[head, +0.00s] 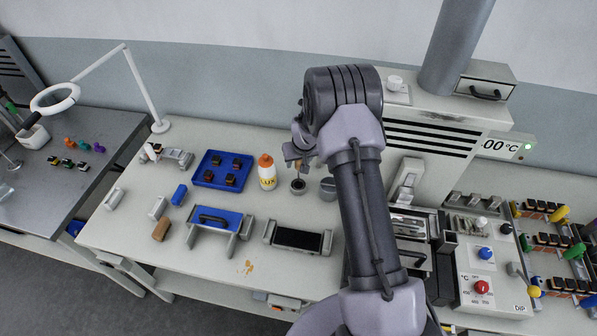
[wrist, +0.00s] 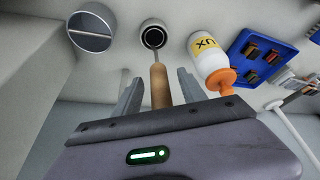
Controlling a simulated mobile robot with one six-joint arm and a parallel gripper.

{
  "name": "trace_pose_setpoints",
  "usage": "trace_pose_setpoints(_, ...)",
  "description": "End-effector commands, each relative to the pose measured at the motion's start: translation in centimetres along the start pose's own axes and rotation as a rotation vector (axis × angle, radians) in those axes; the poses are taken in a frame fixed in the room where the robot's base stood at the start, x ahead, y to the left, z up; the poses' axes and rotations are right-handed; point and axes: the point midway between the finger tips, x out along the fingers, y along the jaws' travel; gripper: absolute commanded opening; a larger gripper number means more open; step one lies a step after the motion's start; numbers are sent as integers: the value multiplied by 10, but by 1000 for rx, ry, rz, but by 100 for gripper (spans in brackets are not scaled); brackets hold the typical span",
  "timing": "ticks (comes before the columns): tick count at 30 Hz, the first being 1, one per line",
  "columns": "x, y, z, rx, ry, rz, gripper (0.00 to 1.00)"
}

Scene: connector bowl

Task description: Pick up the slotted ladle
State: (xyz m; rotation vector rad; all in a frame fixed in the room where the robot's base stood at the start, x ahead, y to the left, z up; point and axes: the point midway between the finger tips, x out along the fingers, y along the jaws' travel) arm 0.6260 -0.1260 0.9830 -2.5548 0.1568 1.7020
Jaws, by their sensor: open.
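The slotted ladle has a wooden handle (wrist: 159,88) and a thin metal rod, and it stands upright on the bench. Its rod runs down to a small round grey piece with a dark centre (head: 298,187); I cannot tell whether this is its head or a holder, and no slots show. My gripper (wrist: 160,86) is open, with one finger on each side of the handle and visible gaps to it. In the head view my gripper (head: 299,154) is over the ladle, and my arm and gripper hide most of the handle.
A white bottle with an orange cap (head: 267,174) stands close on the left, and a grey round container (head: 328,188) close on the right. A blue tray (head: 203,179) with dark parts lies further left. A white machine (head: 440,137) stands at the right.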

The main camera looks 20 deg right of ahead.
Motion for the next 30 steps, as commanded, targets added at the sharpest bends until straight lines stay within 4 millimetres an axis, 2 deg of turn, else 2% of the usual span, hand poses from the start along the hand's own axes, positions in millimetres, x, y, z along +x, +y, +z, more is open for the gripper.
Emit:
trace_pose_setpoints(1,11,1,1,0,-1,0,49)
trace_pose_setpoints(4,24,0,0,0,0,0,49)
trace_pose_setpoints(11,26,0,0,0,0,0,49)
trace_pose_setpoints(18,26,0,0,0,0,0,4)
trace_pose_setpoints(19,26,0,0,0,0,0,0)
trace_pose_setpoints(30,23,0,-2,0,1,0,0)
